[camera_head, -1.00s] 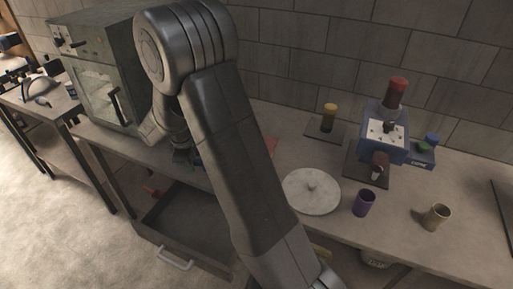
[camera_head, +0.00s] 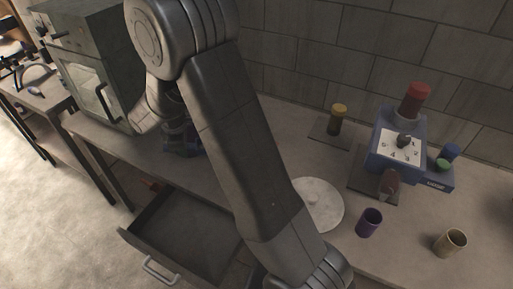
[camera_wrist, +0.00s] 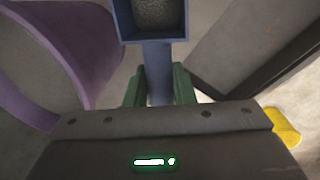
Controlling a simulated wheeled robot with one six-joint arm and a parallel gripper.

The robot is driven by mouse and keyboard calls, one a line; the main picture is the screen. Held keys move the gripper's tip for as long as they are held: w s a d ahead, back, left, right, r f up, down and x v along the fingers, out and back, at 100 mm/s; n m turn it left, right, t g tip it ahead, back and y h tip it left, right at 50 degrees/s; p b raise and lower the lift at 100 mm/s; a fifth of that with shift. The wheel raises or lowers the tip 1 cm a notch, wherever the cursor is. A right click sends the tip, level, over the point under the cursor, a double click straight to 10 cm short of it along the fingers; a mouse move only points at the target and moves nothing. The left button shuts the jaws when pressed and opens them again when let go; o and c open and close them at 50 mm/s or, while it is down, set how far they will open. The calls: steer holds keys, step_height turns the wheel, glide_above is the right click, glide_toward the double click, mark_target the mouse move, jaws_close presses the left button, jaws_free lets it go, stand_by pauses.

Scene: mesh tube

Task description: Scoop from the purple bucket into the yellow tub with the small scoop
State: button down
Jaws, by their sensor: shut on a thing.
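In the wrist view my gripper (camera_wrist: 160,88) has its two green fingers closed on the handle of a blue, square-mouthed scoop (camera_wrist: 155,50). A grey, grainy fill (camera_wrist: 155,12) shows inside the scoop's bowl, which the top edge cuts off. The purple bucket (camera_wrist: 95,50) is a large round wall at the left, beside the scoop; its contents are not visible. A yellow thing (camera_wrist: 284,127), perhaps the yellow tub, shows partly at the lower right behind my gripper's body. In the head view my arm hides the scoop and my gripper is out of sight.
A dark-edged panel or box (camera_wrist: 250,40) stands right of the scoop. In the head view, the counter holds a white round plate (camera_head: 322,207), a small purple cup (camera_head: 369,222), a tan cup (camera_head: 450,243) and a blue machine (camera_head: 398,150). An open drawer (camera_head: 190,235) juts out below.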

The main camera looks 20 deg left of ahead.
steer(key=shift+r, duration=0.1)
steer(key=shift+w+d+r+y, duration=0.4)
steer(key=shift+d+r+y, duration=0.1)
steer(key=shift+d+r, duration=0.15)
steer(key=w+d+r+g+y, duration=0.1)
steer(key=d+b, duration=0.1)
steer(key=shift+w+d+r+g+y+b, duration=0.3)
steer(key=shift+w+d+r+g+y, duration=0.05)
steer(key=shift+w+r+g+y, duration=0.05)
steer(key=shift+w+d+r+y, duration=0.2)
steer(key=shift+d+r+y, duration=0.2)
steer(key=shift+r, duration=0.1)
steer(key=shift+b, duration=0.3)
steer(key=shift+w+d, duration=0.1)
steer(key=shift+w+d+r+m+g, duration=0.15)
steer(key=shift+d+r+m+g, duration=0.05)
steer(key=shift+m+g, duration=0.1)
steer(key=shift+d+y, duration=0.1)
steer(key=shift+y, duration=0.2)
steer(key=shift+w+d+r+b, duration=0.2)
steer(key=shift+d+b, duration=0.05)
steer(key=shift+b, duration=0.15)
